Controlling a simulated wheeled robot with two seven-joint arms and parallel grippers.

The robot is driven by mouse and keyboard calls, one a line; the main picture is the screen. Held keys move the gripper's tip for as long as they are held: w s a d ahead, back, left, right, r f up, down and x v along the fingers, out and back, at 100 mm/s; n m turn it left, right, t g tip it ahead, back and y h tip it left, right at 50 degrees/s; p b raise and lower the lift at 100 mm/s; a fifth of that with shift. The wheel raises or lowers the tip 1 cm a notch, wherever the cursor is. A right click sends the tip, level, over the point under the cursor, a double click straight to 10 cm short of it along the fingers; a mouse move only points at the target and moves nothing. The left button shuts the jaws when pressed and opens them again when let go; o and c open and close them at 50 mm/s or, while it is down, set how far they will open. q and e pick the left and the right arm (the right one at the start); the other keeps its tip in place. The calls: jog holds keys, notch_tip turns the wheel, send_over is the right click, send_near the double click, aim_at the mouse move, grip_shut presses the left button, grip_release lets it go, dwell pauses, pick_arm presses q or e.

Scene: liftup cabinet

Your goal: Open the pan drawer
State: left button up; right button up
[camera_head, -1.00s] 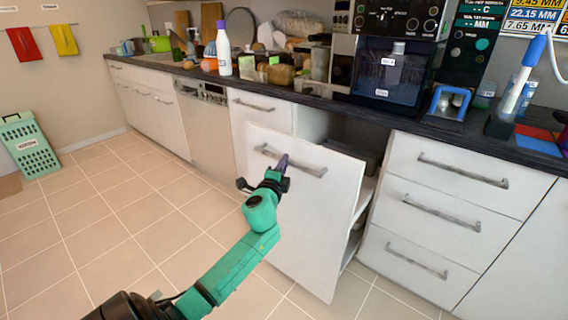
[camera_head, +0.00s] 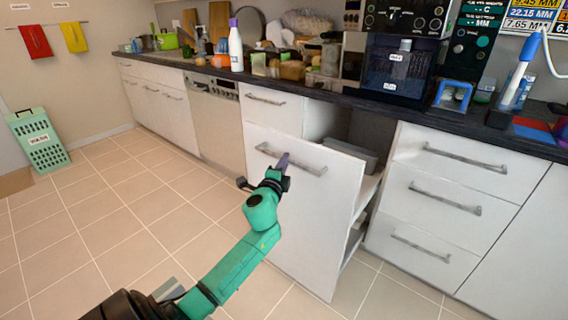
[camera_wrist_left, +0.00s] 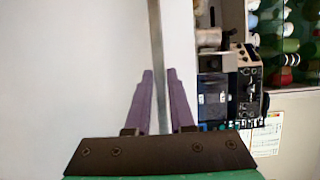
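The pan drawer (camera_head: 318,215) has a tall white front and stands pulled out from the cabinet, with its open side and inner shelves showing at the right. Its metal bar handle (camera_head: 300,162) runs across the upper part of the front. My left gripper (camera_head: 283,163) is at the handle. In the left wrist view the handle bar (camera_wrist_left: 157,60) passes between the two purple fingers (camera_wrist_left: 159,102), which appear closed around it. My right gripper is not in view.
A dark countertop (camera_head: 330,95) with bottles and appliances runs above. White drawers (camera_head: 445,195) stand to the right, a dishwasher (camera_head: 215,125) to the left. A green crate (camera_head: 38,140) sits by the left wall. The tiled floor (camera_head: 130,225) at left is clear.

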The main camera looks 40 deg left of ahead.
pick_arm(q)
jog(key=shift+o, duration=1.2)
jog(key=v, duration=1.4)
jog(key=shift+s, duration=0.25)
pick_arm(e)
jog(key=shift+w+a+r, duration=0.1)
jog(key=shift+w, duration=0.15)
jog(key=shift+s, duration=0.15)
